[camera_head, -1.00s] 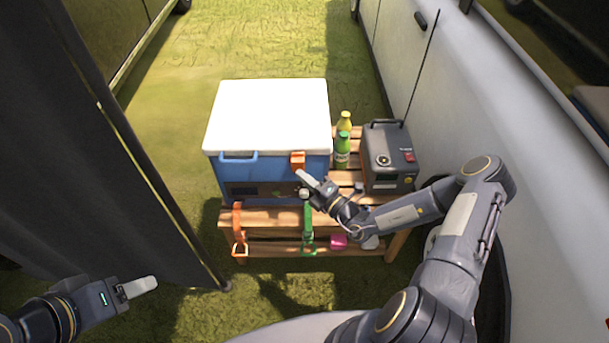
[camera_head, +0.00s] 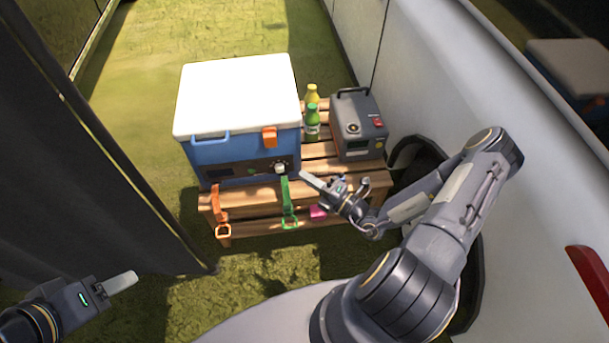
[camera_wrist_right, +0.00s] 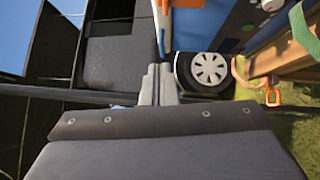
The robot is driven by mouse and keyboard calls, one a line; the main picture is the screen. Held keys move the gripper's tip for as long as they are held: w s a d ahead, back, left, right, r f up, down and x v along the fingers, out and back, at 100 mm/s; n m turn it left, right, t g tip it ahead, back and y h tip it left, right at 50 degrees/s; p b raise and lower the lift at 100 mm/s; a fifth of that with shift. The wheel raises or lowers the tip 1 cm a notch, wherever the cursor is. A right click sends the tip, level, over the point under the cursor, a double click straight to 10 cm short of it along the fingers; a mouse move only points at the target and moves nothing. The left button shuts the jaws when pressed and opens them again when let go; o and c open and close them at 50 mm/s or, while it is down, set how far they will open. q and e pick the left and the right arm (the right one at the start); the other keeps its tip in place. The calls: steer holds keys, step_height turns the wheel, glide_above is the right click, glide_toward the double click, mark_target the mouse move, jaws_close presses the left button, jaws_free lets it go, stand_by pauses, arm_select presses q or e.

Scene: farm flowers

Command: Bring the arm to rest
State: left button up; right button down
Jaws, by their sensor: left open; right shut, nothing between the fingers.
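My right gripper (camera_head: 312,182) is in front of the wooden bench, just right of the cooler's lower front, and holds nothing. Its shut fingers also show in the right wrist view (camera_wrist_right: 158,84). My left gripper (camera_head: 120,283) is at the lower left, in front of the dark curtain, away from the bench and empty. Its finger gap is hard to see from this angle.
A blue cooler (camera_head: 243,150) with a white lid stands on the wooden bench (camera_head: 262,207), beside green (camera_head: 312,125) and yellow bottles and a grey power box (camera_head: 356,140). Orange and green straps hang in front. A dark curtain (camera_head: 90,170) is left; a white vehicle (camera_head: 450,80) is right.

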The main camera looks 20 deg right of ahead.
stand_by(0.3)
steer(key=s+a+r+n+g+y+p, duration=0.1)
steer(key=s+a+r+n+g, duration=0.2)
steer(key=r+n+g, duration=0.35)
steer(key=s+a+r+n+g+y+p, duration=0.25)
steer(key=r+n, duration=0.45)
steer(key=n, duration=0.4)
steer(key=s+a+r+n+g+y+p, duration=0.1)
steer(key=s+a+r+n+g, duration=0.1)
steer(key=s+r+n+g, duration=0.5)
steer(key=s+d+r+n+t+h+p, duration=0.2)
steer(key=r+n+h, duration=0.3)
steer(key=n, duration=0.5)
steer(key=s+d+r+n+t+h+p, duration=0.2)
steer(key=s+d+r+n+t+h, duration=0.1)
steer(key=n, duration=0.7)
steer(key=shift+s+d+r+h+p, duration=0.3)
steer(key=shift+s+d+r+h, duration=0.3)
steer(key=shift+s+r+h, duration=0.8)
steer(key=shift+w+r+n+y, duration=0.2)
steer(key=shift+w+n+y, duration=0.05)
steer(key=shift+w, duration=0.05)
